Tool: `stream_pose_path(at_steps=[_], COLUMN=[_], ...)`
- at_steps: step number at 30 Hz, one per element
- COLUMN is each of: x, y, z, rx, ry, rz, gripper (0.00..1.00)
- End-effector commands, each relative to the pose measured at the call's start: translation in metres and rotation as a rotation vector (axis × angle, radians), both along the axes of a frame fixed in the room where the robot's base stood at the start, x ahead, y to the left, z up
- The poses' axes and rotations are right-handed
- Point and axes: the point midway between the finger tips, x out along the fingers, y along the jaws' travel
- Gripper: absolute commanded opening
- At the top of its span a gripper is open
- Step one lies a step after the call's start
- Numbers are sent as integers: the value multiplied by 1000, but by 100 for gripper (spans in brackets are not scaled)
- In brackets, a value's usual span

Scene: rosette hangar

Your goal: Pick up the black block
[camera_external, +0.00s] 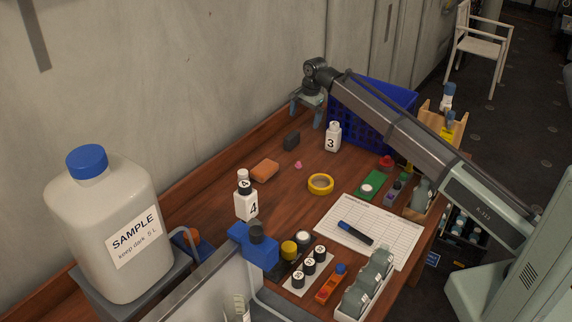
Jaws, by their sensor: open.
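The black block (291,141) is a small dark block on the wooden table, near the back edge by the wall. It stands between the orange-brown block (265,170) and the white bottle marked 3 (333,138). My gripper (306,113) is open at the end of my arm, which reaches in from the right. It appears above the table, up and slightly right of the black block in the picture, apart from it. Nothing shows between its fingers.
A blue crate (371,112) stands close right of my gripper. A small pink item (298,165) and a yellow tape ring (320,184) lie in front of the block. A bottle marked 4 (246,204) and a large sample jug (105,225) stand left. Several vials crowd the front.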

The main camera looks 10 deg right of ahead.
Motion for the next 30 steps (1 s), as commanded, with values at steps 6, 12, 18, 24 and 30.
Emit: stream_pose_path(at_steps=[6, 12, 18, 24, 30], x=[0, 3, 8, 11, 11], y=[2, 6, 10, 12, 12], z=[0, 1, 3, 4, 4], rx=[-19, -53, -102, -153, -180], ry=[-91, -180, -267, -329, -351], rz=[394, 756, 1112, 1397, 1538], gripper=[100, 100, 100, 100, 100])
